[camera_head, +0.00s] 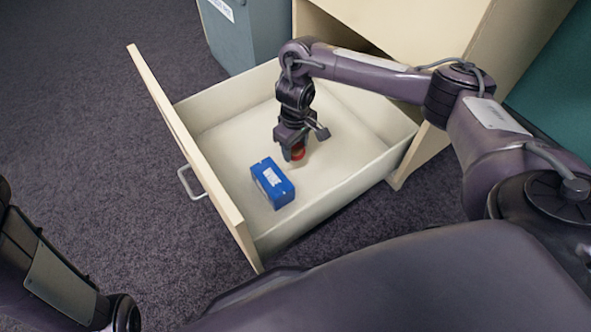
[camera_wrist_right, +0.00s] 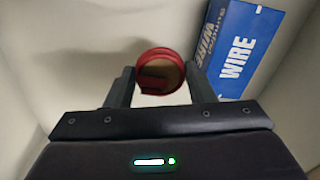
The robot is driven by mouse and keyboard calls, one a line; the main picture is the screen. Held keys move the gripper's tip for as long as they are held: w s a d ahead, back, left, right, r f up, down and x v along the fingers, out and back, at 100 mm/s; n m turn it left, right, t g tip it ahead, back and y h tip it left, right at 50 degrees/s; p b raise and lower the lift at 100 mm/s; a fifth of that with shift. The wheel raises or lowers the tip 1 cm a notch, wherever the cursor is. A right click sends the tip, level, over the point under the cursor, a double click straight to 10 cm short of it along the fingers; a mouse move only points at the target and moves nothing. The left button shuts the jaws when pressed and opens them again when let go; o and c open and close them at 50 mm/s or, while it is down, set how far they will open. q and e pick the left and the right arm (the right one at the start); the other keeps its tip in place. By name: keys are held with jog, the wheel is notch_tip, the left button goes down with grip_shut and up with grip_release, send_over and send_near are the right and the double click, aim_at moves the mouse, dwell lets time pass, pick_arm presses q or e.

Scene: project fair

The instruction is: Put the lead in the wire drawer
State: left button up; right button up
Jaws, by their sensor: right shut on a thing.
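The wire drawer (camera_head: 228,119) is pulled open and shows its pale inside. My right gripper (camera_head: 297,150) points down inside the drawer and is shut on the red lead (camera_head: 298,154), a small round coil. In the right wrist view the lead (camera_wrist_right: 160,72) sits between the two fingers (camera_wrist_right: 158,88). I cannot tell whether it touches the drawer floor. My left arm shows at the lower left of the head view, but its gripper is out of view.
A blue box (camera_head: 272,183) marked WIRE in the right wrist view (camera_wrist_right: 232,55) lies in the drawer near its front. The wooden cabinet (camera_head: 440,30) stands behind. A grey bin (camera_head: 245,35) stands at the back. The drawer floor left of the gripper is clear.

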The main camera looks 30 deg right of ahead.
aim_at(296, 169)
notch_tip(296, 169, down, 2)
jog(key=shift+f+b, duration=0.15)
jog(key=shift+b, duration=0.25)
notch_tip(296, 169, down, 5)
jog(key=b, duration=0.4)
jog(key=shift+b, duration=0.4)
jog(key=o, duration=1)
jog(key=shift+c, duration=0.2)
